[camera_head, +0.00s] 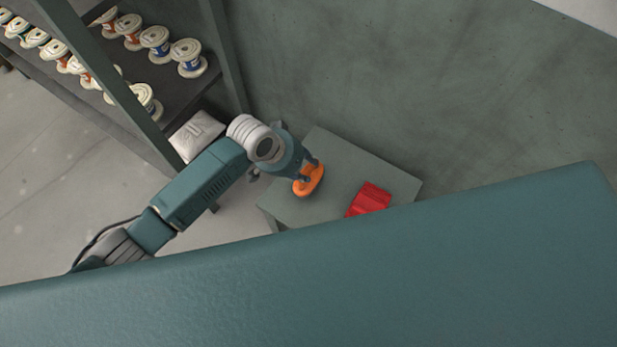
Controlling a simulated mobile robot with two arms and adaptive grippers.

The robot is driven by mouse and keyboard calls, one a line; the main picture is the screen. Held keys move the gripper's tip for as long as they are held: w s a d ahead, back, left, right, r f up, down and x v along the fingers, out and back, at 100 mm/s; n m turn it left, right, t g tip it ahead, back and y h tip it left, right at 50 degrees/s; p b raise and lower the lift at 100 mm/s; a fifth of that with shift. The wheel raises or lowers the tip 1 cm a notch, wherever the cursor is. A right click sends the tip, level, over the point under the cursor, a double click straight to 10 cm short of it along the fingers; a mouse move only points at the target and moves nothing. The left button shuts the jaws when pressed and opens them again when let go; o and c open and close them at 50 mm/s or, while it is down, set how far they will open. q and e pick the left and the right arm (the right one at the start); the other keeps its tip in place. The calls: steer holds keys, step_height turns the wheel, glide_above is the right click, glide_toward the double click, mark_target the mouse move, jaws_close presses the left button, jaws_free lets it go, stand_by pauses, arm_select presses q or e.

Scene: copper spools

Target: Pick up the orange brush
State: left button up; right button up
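The orange brush (311,182) is a small rounded orange thing at the left part of the small grey-green table (345,160). My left gripper (309,170) reaches down from the left, and its fingertips are right at the brush, one on the far side and one near its lower left edge. The fingers overlap the brush in the picture. I cannot tell whether they press on it or whether the brush is lifted off the table. My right gripper is not in view.
A red folded or block-like thing (369,198) lies on the table to the right of the brush. A shelf (185,95) with several wire spools (187,57) stands at upper left. A pale pillow-like bag (197,135) is near my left wrist. A dark wall (430,80) is behind the table.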

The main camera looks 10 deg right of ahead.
mark_target(310, 170)
arm_select(q)
steer(key=x, duration=0.5)
steer(key=shift+b, duration=0.3)
jaws_close()
